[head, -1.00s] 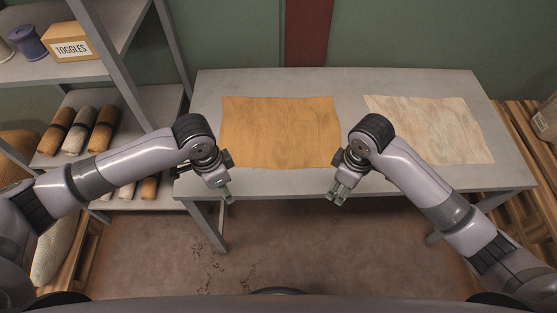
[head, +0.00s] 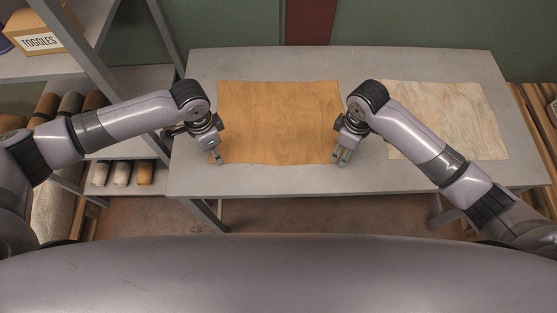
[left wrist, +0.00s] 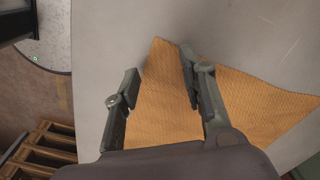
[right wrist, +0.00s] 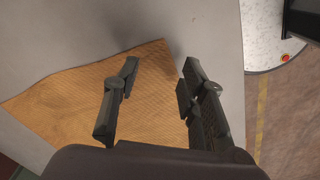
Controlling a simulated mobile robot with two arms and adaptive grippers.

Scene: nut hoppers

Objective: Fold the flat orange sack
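The orange sack (head: 278,120) lies flat and spread out on the grey table, left of its middle. My left gripper (head: 219,158) is at the sack's near left corner. In the left wrist view its fingers (left wrist: 158,85) are apart, with the sack (left wrist: 165,110) showing between and beyond them. My right gripper (head: 341,160) is at the sack's near right corner. In the right wrist view its fingers (right wrist: 156,80) are apart, with the sack (right wrist: 80,95) under the left finger and its corner between them. Both grippers look empty; their height above the cloth is hard to tell.
A pale sack (head: 445,118) lies flat on the table's right side, beyond my right arm. The grey table (head: 290,68) is bare along its back. A shelf (head: 75,68) at the left holds a box marked TOGGLES (head: 38,32) and several rolled sacks (head: 68,104).

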